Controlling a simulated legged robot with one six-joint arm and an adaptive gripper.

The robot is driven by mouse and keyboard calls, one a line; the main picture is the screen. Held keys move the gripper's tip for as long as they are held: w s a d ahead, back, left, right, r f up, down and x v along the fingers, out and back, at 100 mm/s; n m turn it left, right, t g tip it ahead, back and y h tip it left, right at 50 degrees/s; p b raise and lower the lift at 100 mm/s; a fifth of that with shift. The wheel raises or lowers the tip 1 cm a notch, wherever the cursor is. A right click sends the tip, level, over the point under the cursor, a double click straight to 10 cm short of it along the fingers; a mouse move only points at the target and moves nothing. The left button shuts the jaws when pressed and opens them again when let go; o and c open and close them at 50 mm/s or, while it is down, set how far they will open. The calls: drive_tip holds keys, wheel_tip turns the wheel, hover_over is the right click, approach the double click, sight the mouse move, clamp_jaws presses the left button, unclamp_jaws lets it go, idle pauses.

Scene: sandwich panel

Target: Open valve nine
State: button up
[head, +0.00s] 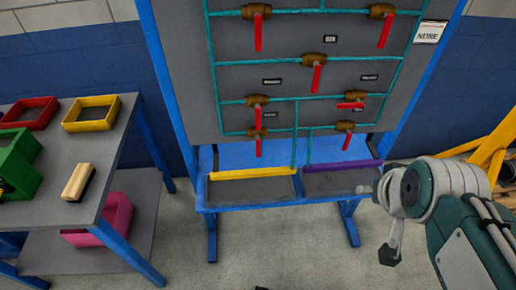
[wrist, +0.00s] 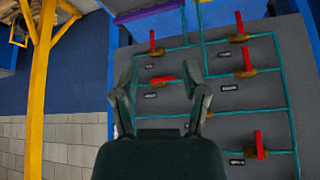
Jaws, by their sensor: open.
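A grey upright panel (head: 285,48) carries several brass valves with red lever handles on teal pipes. Most handles hang straight down, such as the upper left one (head: 258,32) and the lower right one (head: 347,141). One handle (head: 350,105) at the right lies level, across the others' direction. The small labels are too blurred to read surely, so I cannot tell which is valve nine. My gripper (wrist: 160,68) is open and empty, facing the panel. In the upside-down wrist view the level handle (wrist: 163,80) appears between its fingers, apparently beyond them.
A blue bench below the panel holds a yellow-edged bin (head: 252,174) and a purple-edged bin (head: 342,166). A grey table (head: 104,150) at left bears coloured trays and a brush-like block (head: 78,182). A yellow frame (head: 490,155) stands right.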

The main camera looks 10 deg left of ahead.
drive_tip(key=w+a+f+t+y, duration=0.1)
drive_tip(key=w+a+f, duration=0.15)
drive_tip(key=w, duration=0.35)
drive_tip(key=w+a+f+t+y, duration=0.1)
drive_tip(key=w+a, duration=0.3)
drive_tip(key=w, duration=0.2)
drive_tip(key=n+t+y, duration=0.2)
drive_tip(key=t, duration=0.3)
approach(258, 149)
drive_tip(key=w+d+r, duration=0.3)
drive_tip(key=d+r, duration=0.2)
drive_tip(key=s+a+f+n+t+y, duration=0.1)
drive_tip(key=s+a+f+t, duration=0.35)
drive_tip(key=f, duration=0.35)
drive_tip(key=shift+g, duration=0.45)
drive_tip(key=x, duration=1.1)
drive_tip(key=shift+w+a, duration=0.15)
drive_tip(key=shift+w, duration=0.2)
clamp_jaws()
